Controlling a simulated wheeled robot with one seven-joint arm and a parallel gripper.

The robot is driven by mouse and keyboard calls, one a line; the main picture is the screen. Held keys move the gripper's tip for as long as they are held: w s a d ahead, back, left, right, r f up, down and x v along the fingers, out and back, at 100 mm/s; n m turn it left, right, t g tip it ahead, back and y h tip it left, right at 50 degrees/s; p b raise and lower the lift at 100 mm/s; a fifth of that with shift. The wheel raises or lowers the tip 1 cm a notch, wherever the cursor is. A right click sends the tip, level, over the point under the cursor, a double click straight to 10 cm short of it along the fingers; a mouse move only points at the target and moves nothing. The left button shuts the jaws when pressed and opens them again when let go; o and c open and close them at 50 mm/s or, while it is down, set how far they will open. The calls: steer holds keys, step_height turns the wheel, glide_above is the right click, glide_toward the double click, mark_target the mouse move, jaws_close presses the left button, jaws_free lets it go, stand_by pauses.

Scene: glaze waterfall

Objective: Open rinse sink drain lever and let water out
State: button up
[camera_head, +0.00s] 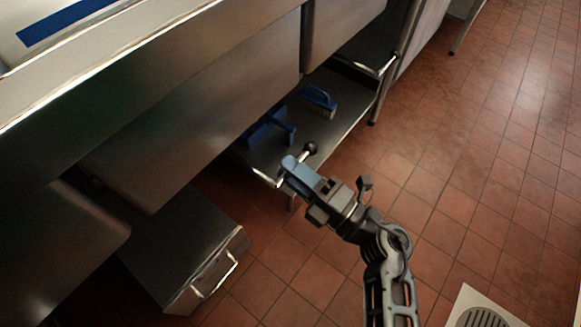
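A steel sink basin (215,115) hangs under the counter, with another basin beyond it on the right. A short lever with a round black knob (310,148) shows near the front edge of the low shelf, at the tip of my gripper. I take it for the drain lever; where it joins the sink is hidden. My gripper (297,172), with blue-grey fingers, reaches up from the lower right and overlaps the lever's rod. I cannot tell whether it touches or grips the rod. No flowing water is visible.
A low steel shelf (345,104) holds a blue-handled brush (318,98) and another blue item (271,130). A steel box with a bar handle (185,262) stands at lower left. A floor drain grate (482,317) lies at lower right. The tiled floor on the right is clear.

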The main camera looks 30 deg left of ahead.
steer(key=p+v, duration=0.1)
steer(key=v, duration=0.6)
stand_by(0.4)
